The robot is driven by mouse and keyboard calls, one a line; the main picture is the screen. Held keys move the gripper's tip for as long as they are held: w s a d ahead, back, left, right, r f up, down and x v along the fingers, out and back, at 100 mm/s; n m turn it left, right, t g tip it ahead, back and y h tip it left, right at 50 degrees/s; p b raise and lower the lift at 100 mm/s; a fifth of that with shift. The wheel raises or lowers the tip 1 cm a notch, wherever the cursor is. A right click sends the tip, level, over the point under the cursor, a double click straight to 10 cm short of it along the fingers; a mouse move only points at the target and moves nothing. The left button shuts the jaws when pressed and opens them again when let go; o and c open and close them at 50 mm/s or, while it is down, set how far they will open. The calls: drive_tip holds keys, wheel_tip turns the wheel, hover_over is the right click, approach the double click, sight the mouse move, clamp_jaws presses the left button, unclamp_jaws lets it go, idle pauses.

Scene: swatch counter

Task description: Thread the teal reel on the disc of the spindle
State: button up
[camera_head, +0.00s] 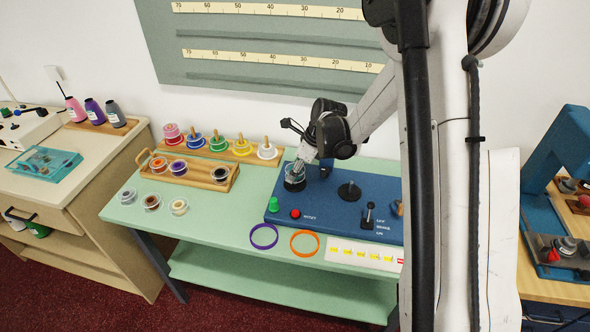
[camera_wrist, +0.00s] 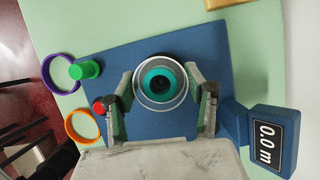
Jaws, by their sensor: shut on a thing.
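The teal reel (camera_wrist: 150,78) has a teal hub, a dark centre and a pale clear flange. My gripper (camera_wrist: 161,92) is shut on it, one finger at each side of the flange.
The display (camera_wrist: 267,138) reading 0.0 m stands close to one finger. A green button (camera_head: 274,203) and a red button (camera_head: 295,213) are in front of the reel. A wooden tray (camera_head: 209,184) of reels is to the left. Purple (camera_head: 264,247) and orange (camera_head: 304,252) rings lie in front.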

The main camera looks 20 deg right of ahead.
drive_tip(key=o, duration=1.2)
drive_tip(key=shift+r, duration=0.1)
drive_tip(key=shift+r+p, duration=1.45)
drive_tip(key=shift+r, duration=1.95)
